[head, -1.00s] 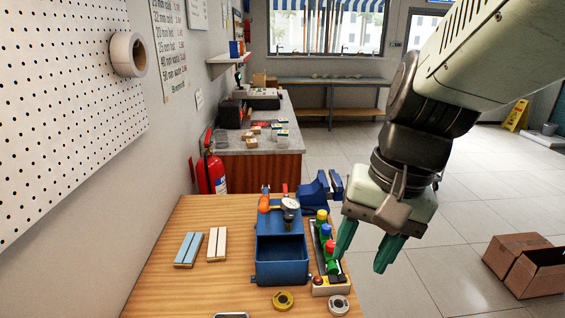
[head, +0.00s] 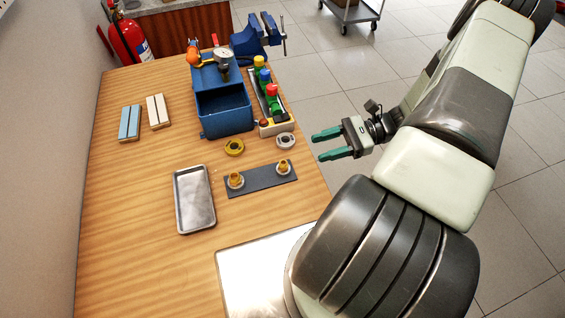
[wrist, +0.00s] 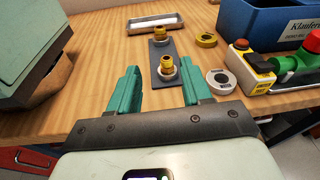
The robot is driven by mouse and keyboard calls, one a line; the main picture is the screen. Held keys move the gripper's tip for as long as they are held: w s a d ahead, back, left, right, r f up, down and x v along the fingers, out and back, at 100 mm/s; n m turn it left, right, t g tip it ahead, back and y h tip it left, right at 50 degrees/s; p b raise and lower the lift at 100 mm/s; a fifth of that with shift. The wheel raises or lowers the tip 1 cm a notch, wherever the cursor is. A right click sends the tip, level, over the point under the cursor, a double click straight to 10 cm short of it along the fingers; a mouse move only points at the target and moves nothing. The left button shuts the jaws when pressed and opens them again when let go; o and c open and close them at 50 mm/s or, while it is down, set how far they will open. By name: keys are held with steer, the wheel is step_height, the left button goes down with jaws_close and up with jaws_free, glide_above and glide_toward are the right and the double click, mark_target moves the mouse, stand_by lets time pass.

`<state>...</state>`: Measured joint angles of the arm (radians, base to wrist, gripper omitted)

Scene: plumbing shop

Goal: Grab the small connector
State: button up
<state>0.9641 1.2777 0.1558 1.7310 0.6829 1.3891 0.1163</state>
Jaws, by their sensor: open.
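Two brass connectors, each on a pale round base, stand upright on a dark flat plate (head: 260,179). The left connector (head: 235,179) and the right connector (head: 283,166) look close in size; I cannot tell surely which is smaller. In the wrist view the right connector (wrist: 167,66) is nearer and the left connector (wrist: 160,34) is farther. My gripper (head: 318,145) is open and empty, off the table's right edge, with its green fingers pointing left. In the wrist view both connectors show beyond the gap between my fingertips (wrist: 163,78), apart from them.
A yellow tape roll (head: 234,147) and a white tape roll (head: 285,140) lie beyond the plate. A metal tray (head: 193,226) is left of it. A blue bin (head: 224,124), a rack with coloured valves (head: 279,126) and a blue vise (head: 257,36) stand farther back. The table's front left is clear.

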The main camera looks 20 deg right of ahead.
mark_target(284, 162)
step_height(284, 162, down, 5)
steer(key=s+m+t+y, duration=0.1)
steer(key=m+t+y, duration=0.1)
steer(key=m+t, duration=0.1)
steer(key=x, duration=1)
steer(key=shift+w+a+f, duration=0.15)
steer(key=shift+a+f, duration=0.05)
steer(key=shift+a, duration=0.2)
jaws_close()
